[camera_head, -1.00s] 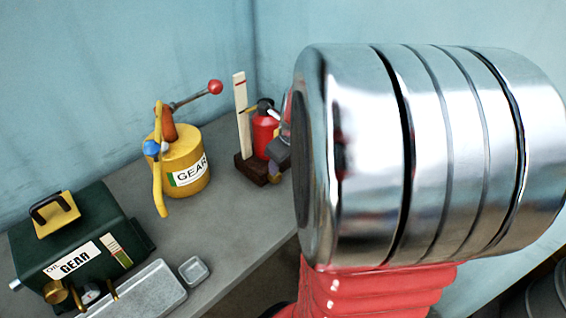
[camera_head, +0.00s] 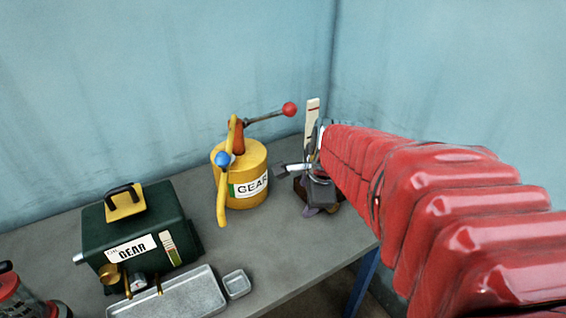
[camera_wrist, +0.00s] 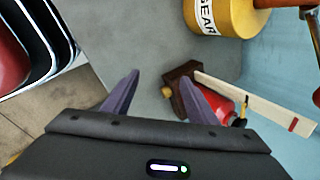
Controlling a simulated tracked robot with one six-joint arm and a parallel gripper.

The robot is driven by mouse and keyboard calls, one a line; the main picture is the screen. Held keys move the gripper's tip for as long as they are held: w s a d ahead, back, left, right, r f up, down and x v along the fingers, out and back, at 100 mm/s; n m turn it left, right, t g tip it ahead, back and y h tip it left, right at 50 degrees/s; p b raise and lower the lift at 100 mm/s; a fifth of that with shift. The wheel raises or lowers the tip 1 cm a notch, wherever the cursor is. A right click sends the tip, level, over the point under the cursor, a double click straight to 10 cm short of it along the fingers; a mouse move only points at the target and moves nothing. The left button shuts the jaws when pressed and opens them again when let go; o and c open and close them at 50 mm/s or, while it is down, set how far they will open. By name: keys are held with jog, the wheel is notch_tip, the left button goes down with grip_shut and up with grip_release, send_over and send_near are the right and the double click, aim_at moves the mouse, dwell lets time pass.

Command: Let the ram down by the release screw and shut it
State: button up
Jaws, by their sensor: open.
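The red jack (camera_wrist: 222,105) stands on a dark wooden block (camera_wrist: 183,78) in the wrist view, partly behind my right finger. In the head view my arm hides most of it. A small brass knob (camera_wrist: 167,91), apparently the release screw, sticks out of the block's side. A pale upright strip with a red mark (camera_wrist: 250,103) stands beside the jack; its top shows in the head view (camera_head: 313,112). My gripper (camera_wrist: 160,76) is open and empty, its purple fingers at the block. The knob appears between them, nearer the right finger; I cannot tell whether they touch. The ram's height is hidden.
A yellow GEAR oil can (camera_head: 241,175) with a red-knobbed lever stands left of the jack. A green GEAR box (camera_head: 140,228), a grey tray (camera_head: 178,298) and a small dish (camera_head: 237,284) are further left. The bench's front edge runs close by.

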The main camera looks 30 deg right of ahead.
jog(key=s+a+r+n, duration=0.2)
jog(key=s+a+n, duration=0.3)
jog(key=a+n, duration=0.3)
jog(key=s+a+r+n+y, duration=0.1)
jog(key=s+a+n, duration=0.4)
jog(key=n, duration=1)
jog(key=a+r, duration=0.1)
jog(key=a, duration=0.2)
jog(key=shift+a+t, duration=0.15)
jog(key=shift+t, duration=0.15)
jog(key=shift+c, duration=0.3)
